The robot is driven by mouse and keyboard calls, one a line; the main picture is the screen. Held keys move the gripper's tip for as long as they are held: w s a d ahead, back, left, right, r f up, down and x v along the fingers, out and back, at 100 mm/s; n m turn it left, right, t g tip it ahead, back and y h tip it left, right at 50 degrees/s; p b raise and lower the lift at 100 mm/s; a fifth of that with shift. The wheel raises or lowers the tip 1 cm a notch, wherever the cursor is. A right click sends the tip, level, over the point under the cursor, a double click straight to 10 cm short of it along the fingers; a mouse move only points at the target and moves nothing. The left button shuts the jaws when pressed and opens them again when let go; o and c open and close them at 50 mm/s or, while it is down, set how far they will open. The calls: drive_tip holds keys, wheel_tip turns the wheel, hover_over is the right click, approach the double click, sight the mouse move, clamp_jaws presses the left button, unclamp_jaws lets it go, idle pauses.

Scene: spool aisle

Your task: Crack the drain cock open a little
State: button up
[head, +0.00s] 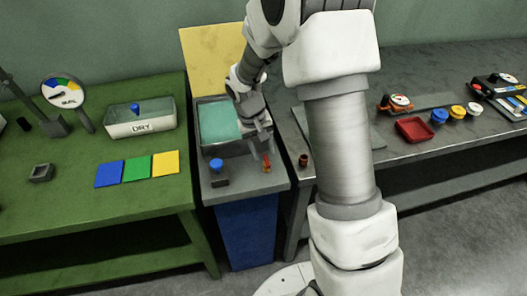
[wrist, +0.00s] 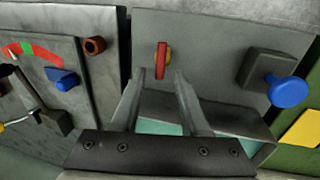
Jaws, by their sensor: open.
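The drain cock, with a small red handle (head: 266,163) and a brass-coloured part beside it, is on the front ledge of the grey sink unit (head: 215,190). In the wrist view the red handle (wrist: 168,61) shows just beyond the fingertips, roughly centred between them. My gripper (wrist: 160,76) is open, with one finger on each side of the line to the handle. Nothing is between the fingers, and I cannot tell whether they touch the cock. In the head view my gripper (head: 262,142) reaches down just behind the cock. The sink basin holds teal liquid (head: 220,122).
A blue knob (head: 216,165) on a grey block stands left of the cock; it shows right in the wrist view (wrist: 288,92). A small brown cup (head: 303,160) is on the right bench. A blue bin (head: 247,232) is below. The green bench (head: 75,215) adjoins left.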

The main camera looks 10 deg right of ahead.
drive_tip(key=shift+f, duration=0.35)
clamp_jaws()
drive_tip(key=n, duration=0.4)
drive_tip(key=shift+s+a+t, duration=0.15)
drive_tip(key=shift+a+t, duration=0.05)
drive_tip(key=shift+t, duration=0.2)
unclamp_jaws()
